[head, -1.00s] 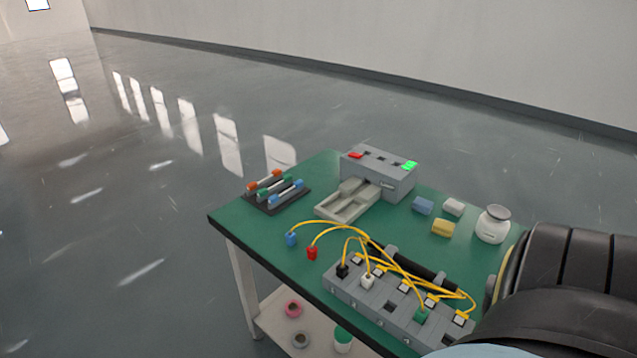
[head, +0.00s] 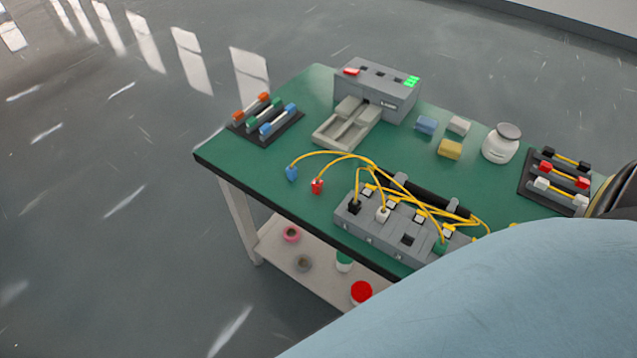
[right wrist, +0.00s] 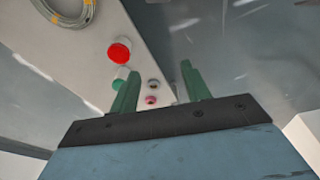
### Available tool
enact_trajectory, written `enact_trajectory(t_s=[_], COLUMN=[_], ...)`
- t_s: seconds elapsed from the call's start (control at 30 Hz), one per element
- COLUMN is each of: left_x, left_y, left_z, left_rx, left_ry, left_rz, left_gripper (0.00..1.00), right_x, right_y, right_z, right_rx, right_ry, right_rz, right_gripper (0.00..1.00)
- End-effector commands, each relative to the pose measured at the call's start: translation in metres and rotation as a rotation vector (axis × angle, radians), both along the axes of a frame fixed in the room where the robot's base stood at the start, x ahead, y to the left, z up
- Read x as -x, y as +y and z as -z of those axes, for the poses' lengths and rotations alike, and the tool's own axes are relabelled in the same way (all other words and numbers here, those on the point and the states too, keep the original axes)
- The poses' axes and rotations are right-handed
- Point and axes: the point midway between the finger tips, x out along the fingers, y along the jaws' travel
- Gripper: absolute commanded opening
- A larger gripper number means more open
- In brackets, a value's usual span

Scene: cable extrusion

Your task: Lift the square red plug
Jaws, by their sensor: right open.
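The square red plug (head: 317,186) hangs on a yellow cable over the front part of the green table (head: 240,160), just right of a blue plug (head: 291,172). Its cable arcs up and to the right toward the grey socket block (head: 408,239). My right gripper (right wrist: 158,88) shows in the right wrist view with its two green fingers apart and nothing between them. It faces the lower shelf, away from the plug. In the head view my blue arm covers the lower right, and the right gripper is not visible there. My left gripper is not in view.
A grey machine (head: 375,88) stands at the back. Racks with coloured plugs lie at left (head: 266,118) and right (head: 555,183). A white jar (head: 502,143) and small blocks (head: 450,149) sit between. The lower shelf (head: 272,247) holds several round items.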

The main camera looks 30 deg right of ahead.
Motion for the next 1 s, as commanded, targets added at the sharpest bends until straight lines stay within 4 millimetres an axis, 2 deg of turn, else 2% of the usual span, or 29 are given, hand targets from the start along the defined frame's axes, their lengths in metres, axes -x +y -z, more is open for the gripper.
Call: enact_trajectory(t_s=[0.03, 0.2, 0.37, 0.57, 0.7, 0.8, 1.0], left_x=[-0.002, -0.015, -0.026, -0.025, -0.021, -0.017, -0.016], left_y=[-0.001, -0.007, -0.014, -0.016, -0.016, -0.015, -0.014], left_z=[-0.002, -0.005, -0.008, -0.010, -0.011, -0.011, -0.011], left_rx=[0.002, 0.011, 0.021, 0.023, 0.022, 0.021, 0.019], left_ry=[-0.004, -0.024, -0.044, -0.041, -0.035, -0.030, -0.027], left_rz=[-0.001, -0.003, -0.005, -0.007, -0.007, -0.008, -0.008], left_gripper=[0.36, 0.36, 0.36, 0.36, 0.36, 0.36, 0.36], right_x=[-0.013, -0.038, -0.047, -0.056, -0.073, -0.086, -0.116], right_y=[0.003, 0.009, 0.011, 0.017, 0.031, 0.044, 0.061], right_z=[-0.024, -0.098, -0.153, -0.211, -0.257, -0.269, -0.278], right_rx=[-0.004, -0.011, -0.016, -0.036, -0.076, -0.105, -0.137], right_ry=[-0.019, -0.051, -0.074, -0.100, -0.127, -0.123, -0.103], right_rz=[0.002, 0.009, 0.012, 0.001, -0.056, -0.110, -0.215], right_gripper=[0.47, 0.47, 0.47, 0.47, 0.47, 0.47, 0.47])
